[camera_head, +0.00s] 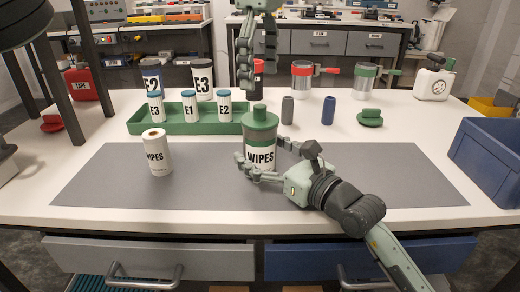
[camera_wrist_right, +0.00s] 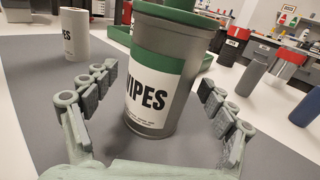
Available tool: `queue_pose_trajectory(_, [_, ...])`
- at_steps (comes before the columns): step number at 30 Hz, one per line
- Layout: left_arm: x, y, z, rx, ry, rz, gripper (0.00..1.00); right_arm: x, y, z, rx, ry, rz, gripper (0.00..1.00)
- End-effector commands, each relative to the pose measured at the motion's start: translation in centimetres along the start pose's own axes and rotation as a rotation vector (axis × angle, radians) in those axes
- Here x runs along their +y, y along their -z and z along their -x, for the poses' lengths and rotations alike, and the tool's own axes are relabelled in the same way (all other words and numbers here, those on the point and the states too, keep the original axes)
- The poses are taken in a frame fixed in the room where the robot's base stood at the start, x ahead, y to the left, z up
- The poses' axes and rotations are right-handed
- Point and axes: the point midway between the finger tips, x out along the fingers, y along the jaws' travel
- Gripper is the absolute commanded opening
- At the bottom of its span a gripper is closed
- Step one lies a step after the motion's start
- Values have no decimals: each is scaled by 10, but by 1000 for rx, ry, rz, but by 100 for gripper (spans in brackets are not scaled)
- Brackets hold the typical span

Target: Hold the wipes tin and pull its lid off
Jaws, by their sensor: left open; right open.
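The wipes tin (camera_head: 260,157) is a grey can with a green band and a white WIPES label, upright on the grey mat (camera_head: 340,185). Its green lid (camera_head: 260,120) with a knob on top is seated on it. My right gripper (camera_head: 263,160) is open low around the tin, one finger on each side. In the right wrist view the tin (camera_wrist_right: 150,100) stands between the spread fingers with gaps to both; the lid (camera_wrist_right: 175,13) is cut off at the top. My left gripper (camera_head: 258,82) is open and empty, pointing down above the lid.
A white WIPES roll (camera_head: 157,155) stands on the mat at left. A green tray (camera_head: 175,127) with labelled jars is behind it. Grey (camera_head: 288,110) and blue (camera_head: 328,110) cylinders and a green-knobbed piece (camera_head: 370,117) stand behind right. A blue bin (camera_head: 487,160) is far right.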

Motion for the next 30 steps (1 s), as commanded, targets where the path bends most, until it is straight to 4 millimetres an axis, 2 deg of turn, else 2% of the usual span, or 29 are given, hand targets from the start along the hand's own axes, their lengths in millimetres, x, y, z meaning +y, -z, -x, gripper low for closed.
queue_pose_trajectory(4, [0, 0, 0, 0, 0, 0, 81, 1, 0, -9, -1, -1, 0, 84])
queue_pose_trajectory(12, [0, 0, 0, 0, 0, 0, 81, 1, 0, -9, 0, -1, 0, 83])
queue_pose_trajectory(30, [0, 0, 0, 0, 0, 0, 81, 0, 0, -9, 0, -1, 0, 8])
